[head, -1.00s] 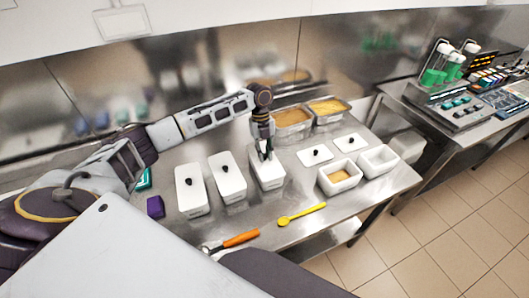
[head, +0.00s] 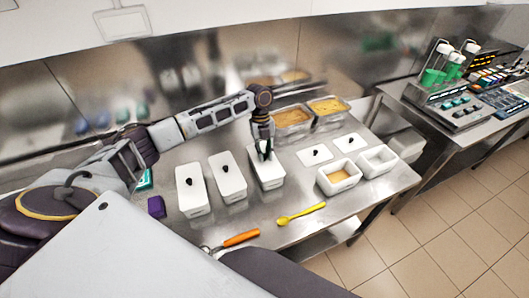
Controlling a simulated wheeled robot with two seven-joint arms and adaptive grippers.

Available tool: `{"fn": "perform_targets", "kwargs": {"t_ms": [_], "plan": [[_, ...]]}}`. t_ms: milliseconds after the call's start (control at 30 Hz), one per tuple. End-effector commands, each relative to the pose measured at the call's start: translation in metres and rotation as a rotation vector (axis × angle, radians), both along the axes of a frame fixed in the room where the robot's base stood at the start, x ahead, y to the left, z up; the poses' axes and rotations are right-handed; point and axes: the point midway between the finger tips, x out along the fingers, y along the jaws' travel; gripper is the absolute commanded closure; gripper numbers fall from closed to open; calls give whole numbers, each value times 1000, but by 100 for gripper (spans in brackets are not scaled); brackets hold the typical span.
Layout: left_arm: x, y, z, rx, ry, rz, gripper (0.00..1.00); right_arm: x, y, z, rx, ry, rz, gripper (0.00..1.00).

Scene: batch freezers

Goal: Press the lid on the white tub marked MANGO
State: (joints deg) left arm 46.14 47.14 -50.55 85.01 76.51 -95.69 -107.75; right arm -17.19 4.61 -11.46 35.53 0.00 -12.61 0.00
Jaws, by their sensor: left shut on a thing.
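My left gripper (head: 264,150) points down at a white lidded tub (head: 267,176), the third in a row, and is shut on the small dark knob of its lid. The lid sits at the top of that tub; whether it is fully seated I cannot tell. Two more white tubs with lids and dark knobs, the left one (head: 193,190) and the middle one (head: 228,178), stand to its left. No MANGO marking can be read on any tub from here. My right gripper is not in view.
An open tub with tan contents (head: 339,178) and an open white tub (head: 377,161) stand right. Two loose lids (head: 315,155) (head: 350,143) lie behind them. Metal pans (head: 292,118) stand at the back. A yellow spoon (head: 300,213), an orange-handled tool (head: 240,238) and a purple block (head: 156,207) lie in front.

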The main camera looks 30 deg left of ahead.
Motion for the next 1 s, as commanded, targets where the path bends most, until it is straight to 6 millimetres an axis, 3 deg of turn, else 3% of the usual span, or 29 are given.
{"fn": "perform_targets", "kwargs": {"t_ms": [433, 467, 633, 867, 1000], "plan": [[0, 0, 0, 0, 0, -1, 100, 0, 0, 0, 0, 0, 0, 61], [0, 0, 0, 0, 0, -1, 81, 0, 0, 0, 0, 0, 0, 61], [0, 0, 0, 0, 0, -1, 59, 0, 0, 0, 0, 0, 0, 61], [0, 0, 0, 0, 0, -1, 57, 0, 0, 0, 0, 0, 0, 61], [0, 0, 0, 0, 0, -1, 40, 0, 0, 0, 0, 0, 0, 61]]}}
